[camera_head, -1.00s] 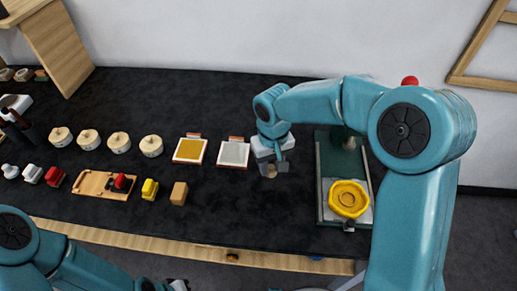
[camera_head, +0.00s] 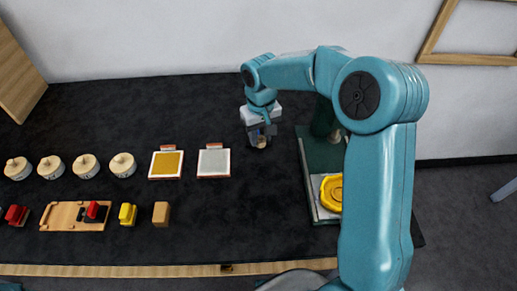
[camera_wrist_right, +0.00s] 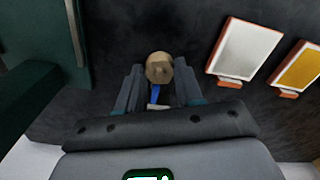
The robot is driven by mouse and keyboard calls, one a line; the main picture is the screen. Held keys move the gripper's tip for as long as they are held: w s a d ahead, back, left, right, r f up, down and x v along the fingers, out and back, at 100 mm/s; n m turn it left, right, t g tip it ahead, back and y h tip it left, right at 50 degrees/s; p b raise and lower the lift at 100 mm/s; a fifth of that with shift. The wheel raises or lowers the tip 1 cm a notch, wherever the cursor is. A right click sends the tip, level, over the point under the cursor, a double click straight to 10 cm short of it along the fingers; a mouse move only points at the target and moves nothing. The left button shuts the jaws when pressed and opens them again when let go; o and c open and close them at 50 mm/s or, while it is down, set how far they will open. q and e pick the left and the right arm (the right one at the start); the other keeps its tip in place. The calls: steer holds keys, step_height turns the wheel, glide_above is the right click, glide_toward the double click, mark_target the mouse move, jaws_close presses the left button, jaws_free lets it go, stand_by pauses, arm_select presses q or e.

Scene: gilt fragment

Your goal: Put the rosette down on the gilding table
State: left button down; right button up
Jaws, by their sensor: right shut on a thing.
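My right gripper (camera_head: 262,133) is shut on a small round tan piece (camera_head: 261,143), which I take to be the rosette. In the right wrist view the piece (camera_wrist_right: 159,67) sits between the two fingertips (camera_wrist_right: 158,84), with a small knob at its middle and a blue strip close below it. The gripper is over the dark-topped table (camera_head: 245,210), between a silver square and a green stand. I cannot tell whether the piece touches the table. My left gripper is out of view.
Right of the gripper, the green stand (camera_head: 308,187) carries a yellow scalloped disc (camera_head: 331,192), partly hidden by my arm. To the left lie the silver square (camera_head: 213,162), a gold square (camera_head: 167,163) and several lidded pots (camera_head: 122,165). The table in front of the gripper is clear.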

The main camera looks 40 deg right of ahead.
mark_target(261, 158)
steer(key=shift+s+d+f, duration=0.15)
steer(key=shift+s+f, duration=0.05)
steer(key=shift+f, duration=0.9)
steer(key=f, duration=0.3)
steer(key=shift+w+f, duration=0.2)
steer(key=shift+f, duration=0.65)
steer(key=shift+f, duration=0.1)
steer(key=o, duration=1)
